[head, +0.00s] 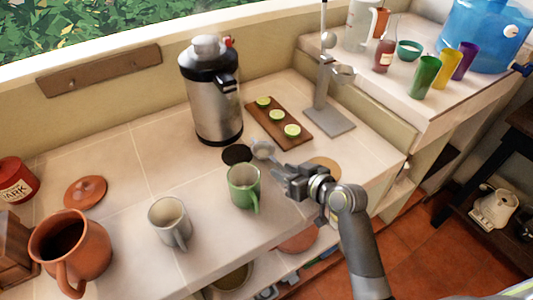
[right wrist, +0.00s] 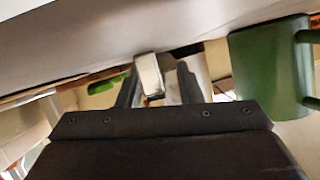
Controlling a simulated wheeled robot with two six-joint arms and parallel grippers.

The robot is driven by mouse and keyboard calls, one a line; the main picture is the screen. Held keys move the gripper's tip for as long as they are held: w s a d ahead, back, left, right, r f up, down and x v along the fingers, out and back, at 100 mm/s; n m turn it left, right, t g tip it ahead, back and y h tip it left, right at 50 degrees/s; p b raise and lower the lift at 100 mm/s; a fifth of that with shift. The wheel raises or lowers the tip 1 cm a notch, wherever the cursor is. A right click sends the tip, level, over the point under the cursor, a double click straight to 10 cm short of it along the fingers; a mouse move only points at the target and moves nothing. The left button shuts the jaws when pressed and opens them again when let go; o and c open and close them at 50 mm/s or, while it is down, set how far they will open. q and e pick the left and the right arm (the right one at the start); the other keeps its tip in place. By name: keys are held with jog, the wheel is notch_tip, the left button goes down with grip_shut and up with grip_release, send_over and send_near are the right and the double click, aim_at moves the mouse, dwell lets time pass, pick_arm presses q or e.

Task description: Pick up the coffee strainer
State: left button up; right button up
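The coffee strainer (head: 262,149) is a small silver, ladle-like piece on the tiled counter, by the dark round coaster. Its handle runs right toward my right gripper (head: 286,173), which partly hides it. In the right wrist view, my right gripper (right wrist: 158,84) has its two dark fingers apart. A pale, blocky end (right wrist: 149,75), likely the strainer's handle, shows between them, close to the left finger with a gap to the right finger. Whether it touches the left finger is unclear. My left gripper is not in view.
A green mug (head: 243,187) stands just left of my right gripper, also in the right wrist view (right wrist: 270,70). Behind are a steel urn (head: 213,105), a board (head: 290,135) with lime slices and a metal stand (head: 330,120). A grey mug (head: 170,222) stands front left.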

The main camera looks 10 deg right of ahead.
jog(key=shift+w, duration=0.1)
grip_shut()
dwell(0.3)
